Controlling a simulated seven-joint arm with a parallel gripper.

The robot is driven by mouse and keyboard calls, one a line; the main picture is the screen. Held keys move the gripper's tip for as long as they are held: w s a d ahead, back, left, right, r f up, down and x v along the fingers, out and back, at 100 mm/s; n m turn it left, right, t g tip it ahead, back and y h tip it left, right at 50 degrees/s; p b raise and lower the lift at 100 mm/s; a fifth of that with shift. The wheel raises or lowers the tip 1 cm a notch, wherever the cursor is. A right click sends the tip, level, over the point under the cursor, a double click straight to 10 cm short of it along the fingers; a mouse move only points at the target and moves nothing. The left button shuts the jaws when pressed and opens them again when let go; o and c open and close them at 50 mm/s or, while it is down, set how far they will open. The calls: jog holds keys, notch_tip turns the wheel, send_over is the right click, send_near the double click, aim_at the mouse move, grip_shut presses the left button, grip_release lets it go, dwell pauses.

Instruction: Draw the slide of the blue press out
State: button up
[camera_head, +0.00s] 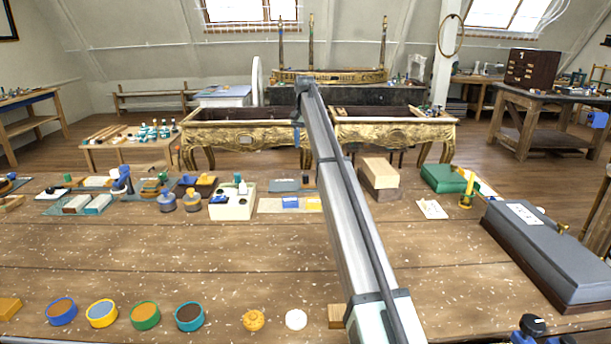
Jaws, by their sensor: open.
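A small upright blue piece (122,178) stands among tools at the back left of the wooden bench. It may be the blue press, but it is too small for me to make out a slide. Another blue piece with a black round top (530,326) is cut off by the frame's bottom right edge, and I cannot tell what it is. My grey arm runs from the bottom centre up across the bench, apart from both blue pieces. My gripper's fingers cannot be made out at its far end.
The bench (150,250) is clear in its middle. Several round tins (146,316) line its front left. A cream box (232,203), a wooden block (380,172) and a green box (447,178) stand along the back. A long grey case (548,250) fills the right.

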aim_at(305, 175)
notch_tip(305, 175, down, 14)
jog(key=shift+d+r, duration=0.1)
jog(key=shift+r, duration=0.05)
dwell(0.5)
grip_shut()
dwell(0.4)
